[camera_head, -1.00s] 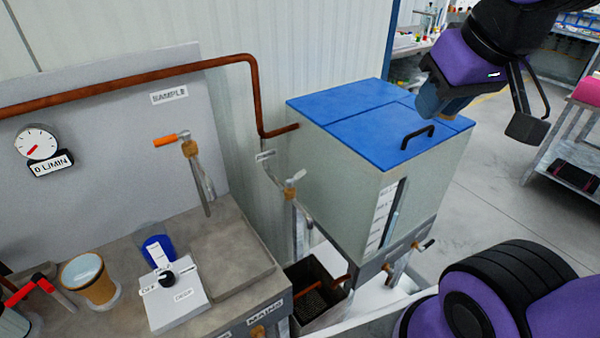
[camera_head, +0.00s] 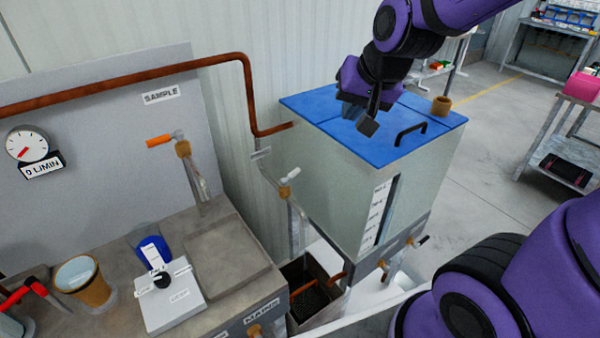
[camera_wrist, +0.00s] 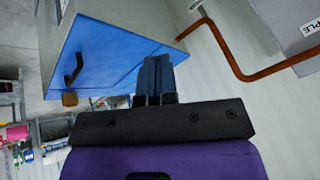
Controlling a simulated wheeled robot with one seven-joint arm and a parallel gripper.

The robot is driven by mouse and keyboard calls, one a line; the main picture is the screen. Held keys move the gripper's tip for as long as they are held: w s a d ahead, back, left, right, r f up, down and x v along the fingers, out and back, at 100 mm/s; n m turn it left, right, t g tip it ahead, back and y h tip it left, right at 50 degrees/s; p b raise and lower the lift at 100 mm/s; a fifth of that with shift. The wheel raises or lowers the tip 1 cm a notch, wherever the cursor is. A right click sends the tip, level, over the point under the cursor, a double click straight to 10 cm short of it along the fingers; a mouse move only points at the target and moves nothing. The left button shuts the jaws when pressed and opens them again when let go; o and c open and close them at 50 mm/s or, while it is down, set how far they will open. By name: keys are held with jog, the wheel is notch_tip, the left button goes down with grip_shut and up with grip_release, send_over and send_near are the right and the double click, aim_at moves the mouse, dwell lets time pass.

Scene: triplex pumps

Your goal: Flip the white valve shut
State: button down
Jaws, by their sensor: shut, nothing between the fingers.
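The white valve (camera_head: 289,176) is a small white lever on a thin pipe between the sample wall and the blue-lidded tank. Its lever tilts up to the right. It does not show clearly in the wrist view. My gripper (camera_head: 351,108) is above the left part of the tank's blue lid, up and to the right of the white valve and apart from it. In the wrist view my blue fingers (camera_wrist: 155,74) are together with nothing between them.
The tank (camera_head: 345,182) with a black lid handle (camera_head: 410,132) stands below my gripper. A brown pipe (camera_head: 250,95) bends down into it. An orange-handled valve (camera_head: 160,141) is on the left. A bench (camera_head: 215,245) holds a cup (camera_head: 85,280) and a blue container (camera_head: 150,247).

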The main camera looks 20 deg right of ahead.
aim_at(294, 173)
jog(key=w+f+m+h, duration=0.1)
jog(key=w+f+m, duration=0.2)
jog(key=f, duration=0.7)
jog(key=w+a+f+m+t+h, duration=0.1)
jog(key=w+f+m, duration=0.2)
jog(key=w+f, duration=0.4)
jog(key=shift+w+a+f+m, duration=0.2)
jog(key=shift+w+f+m, duration=0.15)
jog(key=shift+f, duration=1.5)
jog(key=shift+w+f, duration=0.1)
jog(key=shift+w, duration=0.05)
jog(key=w+a+f, duration=0.1)
jog(key=w+f, duration=0.7)
jog(key=f, duration=0.1)
jog(key=shift+w+a, duration=0.2)
jog(key=shift+w, duration=0.15)
